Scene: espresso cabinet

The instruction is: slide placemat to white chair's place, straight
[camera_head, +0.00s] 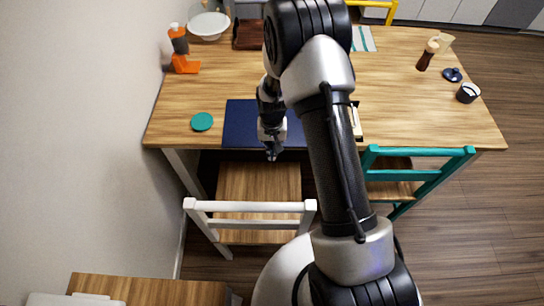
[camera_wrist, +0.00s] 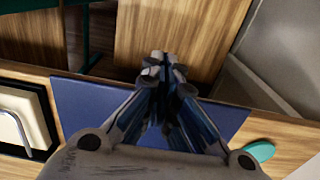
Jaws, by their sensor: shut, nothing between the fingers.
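The dark blue placemat (camera_head: 240,122) lies on the wooden table at its front edge, before the white chair (camera_head: 250,207). Its front edge looks about parallel to the table edge. My arm hides its right part in the head view. In the wrist view the placemat (camera_wrist: 82,105) spreads below and around the fingers. My gripper (camera_head: 271,155) is shut and empty, pointing down at the placemat's front edge. In the wrist view its fingertips (camera_wrist: 165,65) overlap the table's front edge and the chair seat; I cannot tell whether they touch the placemat.
A teal coaster (camera_head: 202,122) lies left of the placemat. A pale object with a dark border (camera_wrist: 30,115) lies close on its other side. A teal chair (camera_head: 420,152) stands at the right. A bowl (camera_head: 209,25) and an orange item (camera_head: 186,66) stand at the back left.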

